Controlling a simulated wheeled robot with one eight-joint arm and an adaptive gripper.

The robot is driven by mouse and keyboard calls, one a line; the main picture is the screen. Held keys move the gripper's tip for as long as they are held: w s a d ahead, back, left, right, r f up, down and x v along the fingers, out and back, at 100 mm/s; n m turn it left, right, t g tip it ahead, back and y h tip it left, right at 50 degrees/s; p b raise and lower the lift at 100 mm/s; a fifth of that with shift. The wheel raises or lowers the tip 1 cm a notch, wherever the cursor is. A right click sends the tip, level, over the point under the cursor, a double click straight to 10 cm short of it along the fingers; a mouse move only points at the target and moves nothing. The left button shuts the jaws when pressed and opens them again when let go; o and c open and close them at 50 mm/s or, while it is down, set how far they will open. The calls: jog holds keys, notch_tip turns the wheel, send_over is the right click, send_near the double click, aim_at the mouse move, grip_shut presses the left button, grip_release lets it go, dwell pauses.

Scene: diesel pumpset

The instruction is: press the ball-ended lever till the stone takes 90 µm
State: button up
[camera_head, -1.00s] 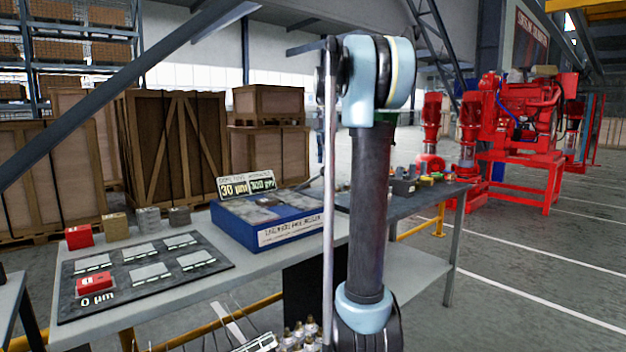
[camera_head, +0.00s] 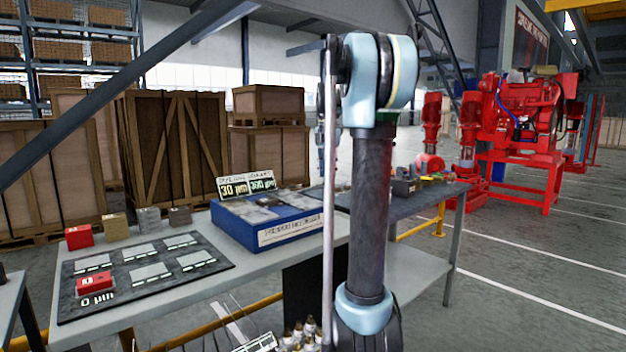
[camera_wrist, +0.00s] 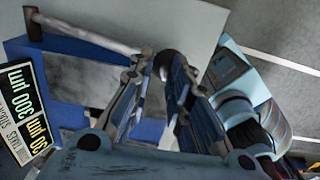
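The ball-ended lever shows in the wrist view as a pale rod (camera_wrist: 95,33) with a dark ball (camera_wrist: 164,65) at its right end. The ball is at the tips of my gripper (camera_wrist: 160,66); its two fingers lie close together with a narrow gap, and I cannot tell whether they touch the ball. Below the rod is a grey stone surface (camera_wrist: 85,78) in a blue frame. In the head view the blue unit (camera_head: 265,236) has grey slabs on top and a sign (camera_head: 246,187) reading 30 µm and 300 µm. My arm hides the gripper and lever there.
A dark board (camera_head: 150,291) with several grey plates lies on the bench; a red block (camera_head: 95,283) sits on it by "0 µm". Another red block (camera_head: 79,237), a tan block (camera_head: 115,226) and grey blocks stand behind. More parts (camera_head: 405,183) lie on the right bench.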

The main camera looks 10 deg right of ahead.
aim_at(331, 180)
jog(key=shift+s+d+f, duration=0.15)
jog(key=shift+s+f, duration=0.1)
jog(key=shift+f, duration=0.35)
jog(key=shift+s+d+f, duration=0.2)
jog(key=shift+s+f, duration=0.05)
jog(key=shift+f, duration=0.35)
jog(key=shift+s+d+f, duration=0.15)
jog(key=shift+s+f, duration=0.1)
jog(key=shift+f, duration=0.35)
jog(key=shift+s+d+f, duration=0.1)
jog(key=shift+s+f, duration=0.05)
jog(key=shift+f, duration=0.6)
jog(key=shift+s+d+f, duration=0.1)
jog(key=shift+f, duration=0.6)
jog(key=w+a+r, duration=0.2)
jog(key=w+r, duration=0.1)
jog(key=r, duration=1.2)
jog(key=shift+r, duration=0.2)
